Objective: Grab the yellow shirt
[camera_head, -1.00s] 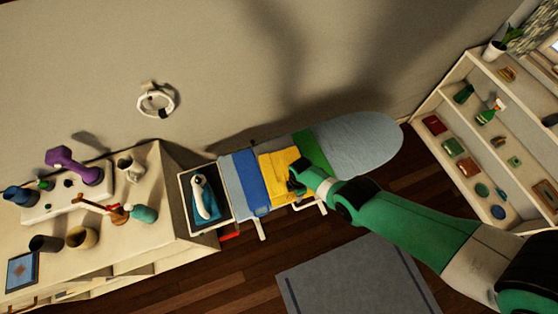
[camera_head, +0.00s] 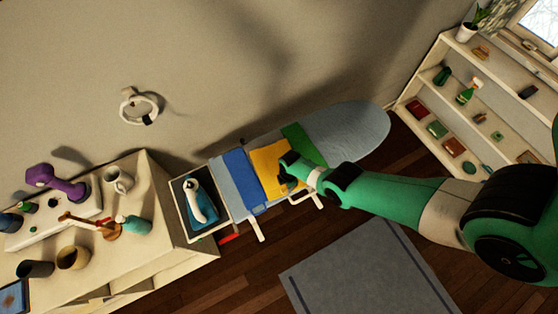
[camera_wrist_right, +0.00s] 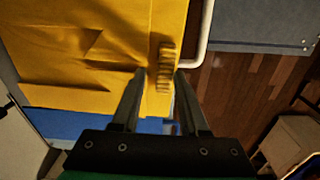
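The yellow shirt (camera_head: 267,160) lies folded on the ironing board (camera_head: 352,130), between a blue folded garment (camera_head: 242,178) and a green one (camera_head: 302,142). My right gripper (camera_head: 284,168) is at the shirt's front edge and partly covers it. In the right wrist view, the yellow shirt (camera_wrist_right: 100,45) fills the upper left. The right gripper's two fingers (camera_wrist_right: 160,76) are apart, with the shirt's folded edge between their tips. I cannot tell whether they touch the cloth. My left gripper is not in view.
An iron (camera_head: 200,203) sits on a tray at the board's left end. A cabinet with a purple dumbbell (camera_head: 60,184) and mugs stands at left. Shelves (camera_head: 425,98) stand at right. A grey rug (camera_head: 365,275) lies on the floor in front.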

